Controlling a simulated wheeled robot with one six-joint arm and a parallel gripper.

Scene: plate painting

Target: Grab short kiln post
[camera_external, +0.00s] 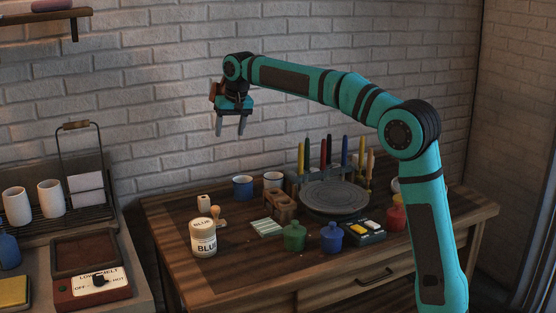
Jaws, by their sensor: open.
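A small cream block (203,202) with a dark spot stands upright on the left part of the wooden table (176,214). It looks like the short kiln post, though it is small in this view. My gripper (231,127) points down, open and empty, high above the table's back left area. It is well apart from the cream block, above it and a little to its right in the picture. Nothing hides the block's upper part; the jar's lid is close below it.
The labelled jar (203,240) and a wooden-handled stamp (217,217) stand close to the block. A blue cup (243,187), a wooden holder (281,207) and a grey wheel (334,198) stand further right.

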